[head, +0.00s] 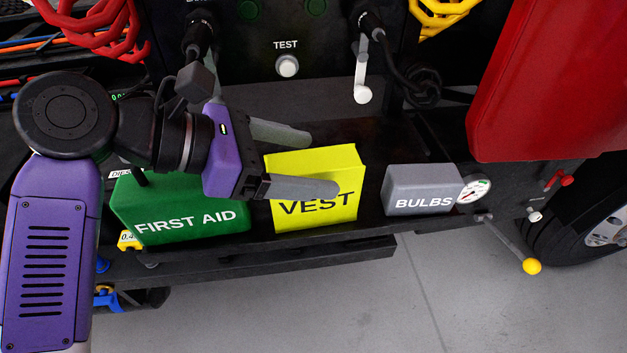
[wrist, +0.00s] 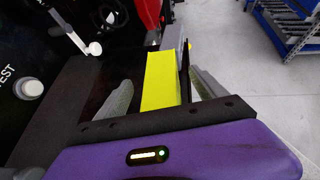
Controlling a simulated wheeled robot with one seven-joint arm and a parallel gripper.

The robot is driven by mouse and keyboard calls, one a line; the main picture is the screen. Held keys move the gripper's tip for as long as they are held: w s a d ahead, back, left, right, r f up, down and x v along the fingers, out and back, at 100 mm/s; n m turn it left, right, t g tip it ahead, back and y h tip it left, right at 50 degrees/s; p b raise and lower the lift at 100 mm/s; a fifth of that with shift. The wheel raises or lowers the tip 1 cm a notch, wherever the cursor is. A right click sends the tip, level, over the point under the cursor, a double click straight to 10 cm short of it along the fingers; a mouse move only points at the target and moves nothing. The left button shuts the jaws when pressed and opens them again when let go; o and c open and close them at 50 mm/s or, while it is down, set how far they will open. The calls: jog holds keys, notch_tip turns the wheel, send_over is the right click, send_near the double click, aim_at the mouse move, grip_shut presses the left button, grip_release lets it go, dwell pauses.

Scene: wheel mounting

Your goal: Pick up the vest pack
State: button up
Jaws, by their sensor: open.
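The vest pack (head: 315,185) is a bright yellow box marked VEST, standing on a dark shelf (head: 372,222) between two other packs. It also shows in the wrist view (wrist: 161,80), ahead of my fingers and between them. My gripper (head: 322,162) is open, pointing right, with one finger behind the pack and the other across its front face, over part of the lettering. In the wrist view my fingers (wrist: 160,92) stand on either side of the yellow box. I cannot tell whether either finger touches it.
A green FIRST AID pack (head: 180,212) stands left of the vest pack, and a grey BULBS pack (head: 421,188) stands to its right across a gap. A panel with a white TEST button (head: 287,66) and a white-handled lever (head: 362,90) rises behind. A red panel (head: 550,90) hangs upper right.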

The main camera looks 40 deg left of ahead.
grip_shut()
dwell(0.3)
